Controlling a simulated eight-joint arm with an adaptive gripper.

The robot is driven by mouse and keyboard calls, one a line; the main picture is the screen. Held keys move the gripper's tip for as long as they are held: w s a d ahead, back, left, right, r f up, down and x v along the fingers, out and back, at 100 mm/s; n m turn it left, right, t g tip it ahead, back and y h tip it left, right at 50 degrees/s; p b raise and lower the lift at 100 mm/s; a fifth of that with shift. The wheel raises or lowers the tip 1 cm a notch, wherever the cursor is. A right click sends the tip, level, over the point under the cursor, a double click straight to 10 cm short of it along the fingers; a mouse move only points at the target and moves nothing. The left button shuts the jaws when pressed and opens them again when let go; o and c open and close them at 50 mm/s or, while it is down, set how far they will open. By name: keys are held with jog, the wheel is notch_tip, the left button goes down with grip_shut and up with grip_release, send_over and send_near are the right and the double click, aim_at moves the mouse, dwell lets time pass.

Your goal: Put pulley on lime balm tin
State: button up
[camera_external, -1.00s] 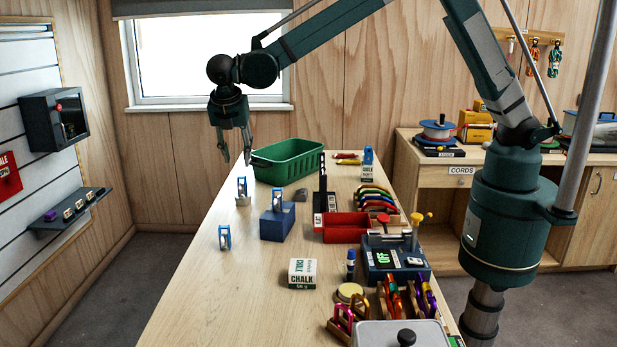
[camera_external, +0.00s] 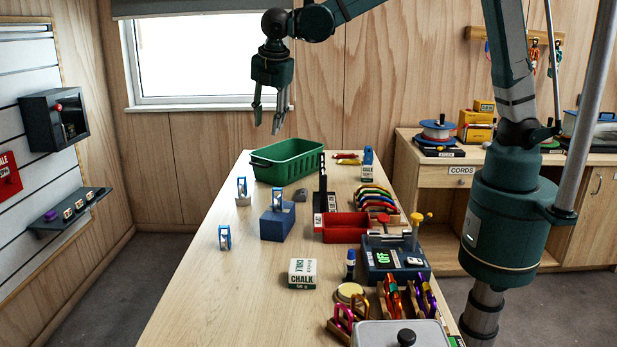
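Several blue-and-silver pulleys show in the external view. One pulley (camera_external: 225,237) stands on the bare table at the left. Another pulley (camera_external: 242,188) is on a small pale base (camera_external: 243,201), another pulley (camera_external: 278,197) is on a blue block (camera_external: 277,225), and one more pulley (camera_external: 368,156) is on a small box at the back. A round, yellowish tin (camera_external: 349,292) lies near the front; I cannot tell whether it is the lime balm tin. My gripper (camera_external: 267,127) is open and empty, pointing down high above the green bin.
The green bin (camera_external: 290,166) is at the table's back. A chalk box (camera_external: 302,274), blue scale (camera_external: 396,258), red tray (camera_external: 346,232) and carabiner rack (camera_external: 395,300) occupy the right and front.

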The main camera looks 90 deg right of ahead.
jog(key=s+r+m+t, duration=0.1)
jog(key=s+r+m, duration=0.4)
jog(key=s, duration=0.6)
jog(key=s+f+m+t+y, duration=0.1)
jog(key=s+m, duration=0.3)
jog(key=s, duration=1)
jog(key=s+a+f+m+t+y, duration=0.1)
jog(key=s+m, duration=0.4)
jog(key=s, duration=0.9)
jog(key=t+y, duration=0.1)
jog(key=t, duration=0.1)
jog(key=shift+s+t, duration=0.3)
jog(key=shift+s, duration=0.1)
jog(key=shift+o, duration=0.5)
